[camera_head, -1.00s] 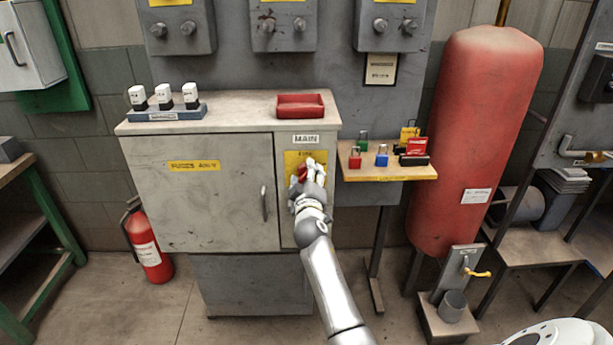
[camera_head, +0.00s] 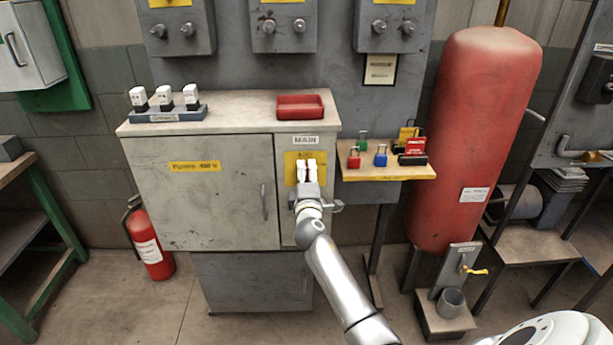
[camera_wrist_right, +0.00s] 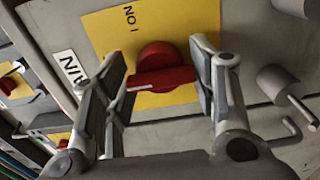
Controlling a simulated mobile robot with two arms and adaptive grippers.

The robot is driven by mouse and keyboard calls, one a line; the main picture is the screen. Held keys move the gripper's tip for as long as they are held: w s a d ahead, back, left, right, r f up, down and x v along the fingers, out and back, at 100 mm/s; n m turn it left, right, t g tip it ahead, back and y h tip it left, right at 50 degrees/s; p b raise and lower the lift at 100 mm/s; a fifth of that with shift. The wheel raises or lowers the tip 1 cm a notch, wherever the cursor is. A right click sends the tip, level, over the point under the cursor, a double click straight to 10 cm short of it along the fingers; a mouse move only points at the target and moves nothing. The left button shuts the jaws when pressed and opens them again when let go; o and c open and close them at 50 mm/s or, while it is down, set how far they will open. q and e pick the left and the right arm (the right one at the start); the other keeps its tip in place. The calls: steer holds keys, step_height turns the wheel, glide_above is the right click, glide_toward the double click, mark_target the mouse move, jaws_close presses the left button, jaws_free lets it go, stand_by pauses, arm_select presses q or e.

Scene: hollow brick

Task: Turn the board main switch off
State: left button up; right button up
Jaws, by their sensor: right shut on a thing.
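The main switch is a red rotary knob with a bar handle on a yellow plate, best seen in the right wrist view (camera_wrist_right: 160,75). An ON mark shows on the plate, and I cannot read the other position. In the head view the yellow plate (camera_head: 292,160) is on the cabinet's narrow right panel, under a label (camera_head: 305,141). My right gripper (camera_head: 307,166) is at the switch, its fingers on either side of the red handle and shut on it; its fingers also show in the right wrist view (camera_wrist_right: 163,85). The fingers hide most of the knob in the head view. My left gripper is not in view.
A red tray (camera_head: 300,107) and several white-topped items in a blue rack (camera_head: 168,114) stand on the cabinet. A wooden shelf (camera_head: 385,174) with several padlocks is close to the right of the switch. A cabinet door handle (camera_head: 265,202) is left of the gripper.

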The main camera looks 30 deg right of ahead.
steer(key=shift+d+r, duration=0.1)
steer(key=shift+r, duration=0.05)
stand_by(0.3)
steer(key=o, duration=0.7)
steer(key=shift+o, duration=0.2)
steer(key=shift+s+a, duration=0.2)
steer(key=v, duration=1.1)
steer(key=shift+s, duration=0.25)
